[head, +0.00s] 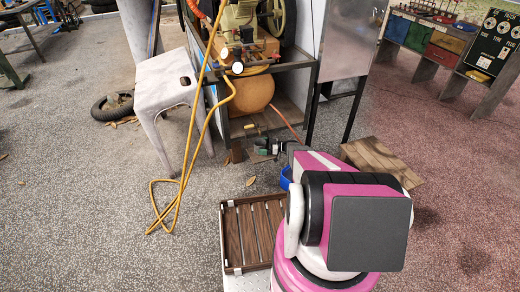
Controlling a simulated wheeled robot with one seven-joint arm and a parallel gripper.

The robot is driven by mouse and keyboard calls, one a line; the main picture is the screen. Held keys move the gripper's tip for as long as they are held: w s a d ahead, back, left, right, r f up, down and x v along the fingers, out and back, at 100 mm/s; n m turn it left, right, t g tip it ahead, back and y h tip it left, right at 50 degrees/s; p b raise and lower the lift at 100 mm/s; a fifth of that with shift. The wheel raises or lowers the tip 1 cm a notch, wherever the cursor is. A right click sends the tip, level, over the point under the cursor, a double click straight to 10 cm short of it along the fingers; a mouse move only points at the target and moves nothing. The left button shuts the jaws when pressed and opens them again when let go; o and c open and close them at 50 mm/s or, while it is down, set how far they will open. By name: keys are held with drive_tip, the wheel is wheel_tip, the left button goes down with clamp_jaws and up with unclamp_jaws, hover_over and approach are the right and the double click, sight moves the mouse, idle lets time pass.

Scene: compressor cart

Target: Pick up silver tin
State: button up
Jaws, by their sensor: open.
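My gripper (259,147) is small and dark in the head view, at the end of my pink and white arm. It is open and points left, low at the front of the compressor cart (291,68), near its lower shelf. I cannot make out a silver tin for certain in this view. The area around the fingertips is too small and dark to tell whether a tin is there. My arm hides part of the ground to the right of the gripper.
A white stool (168,82) stands left of the cart, with a looping yellow hose (186,160) beside it. A slatted wooden tray (252,232) is at the front. A blue container (285,177) is partly hidden by my arm. A low wooden bench (381,160) stands right.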

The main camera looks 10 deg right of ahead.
drive_tip(key=shift+w+a, duration=0.15)
drive_tip(key=shift+a, duration=0.6)
drive_tip(key=c, duration=1)
drive_tip(key=shift+r, duration=0.1)
